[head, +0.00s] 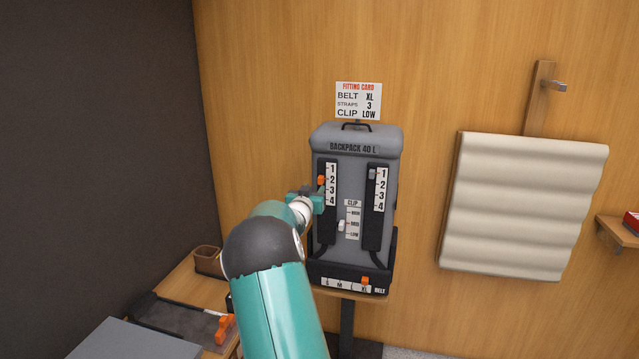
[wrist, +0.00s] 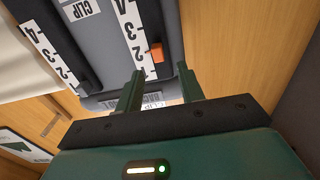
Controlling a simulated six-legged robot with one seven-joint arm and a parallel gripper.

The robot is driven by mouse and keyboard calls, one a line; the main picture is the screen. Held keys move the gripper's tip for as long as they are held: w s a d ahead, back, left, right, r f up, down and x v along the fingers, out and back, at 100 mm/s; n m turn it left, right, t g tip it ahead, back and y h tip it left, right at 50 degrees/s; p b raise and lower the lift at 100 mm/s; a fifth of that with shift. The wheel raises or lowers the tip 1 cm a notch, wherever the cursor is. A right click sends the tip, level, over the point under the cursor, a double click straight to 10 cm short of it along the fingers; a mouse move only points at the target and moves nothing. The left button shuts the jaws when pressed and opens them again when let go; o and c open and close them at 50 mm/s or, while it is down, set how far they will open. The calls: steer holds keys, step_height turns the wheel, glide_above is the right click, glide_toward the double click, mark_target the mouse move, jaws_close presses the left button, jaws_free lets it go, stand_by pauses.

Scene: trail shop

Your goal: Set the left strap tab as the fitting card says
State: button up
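The fitting card (head: 358,101) above the backpack reads belt XL, straps 3, clip LOW. The grey backpack (head: 357,147) stands upright against the wooden wall. The left strap tab (head: 321,181) is orange and sits beside the 2 on the left strap scale (head: 331,197). It also shows in the wrist view (wrist: 157,52), close to the 2. My gripper (head: 313,196) is at the left strap. In the wrist view its two fingers (wrist: 160,72) are apart, with the tab just beyond and between the tips. I see no contact with the tab.
The grey right strap tab (head: 372,174) is near the 1. The white clip slider (head: 341,226) is near the middle mark. The orange belt tab (head: 365,281) is at XL. A cream padded panel (head: 522,205) hangs at right. A small brown box (head: 207,261) stands at left.

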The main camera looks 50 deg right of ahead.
mark_target(320, 182)
steer(key=x, duration=0.7)
steer(key=shift+s+d+r, duration=0.1)
steer(key=shift+s+d, duration=0.05)
steer(key=shift+s, duration=0.05)
jaws_close()
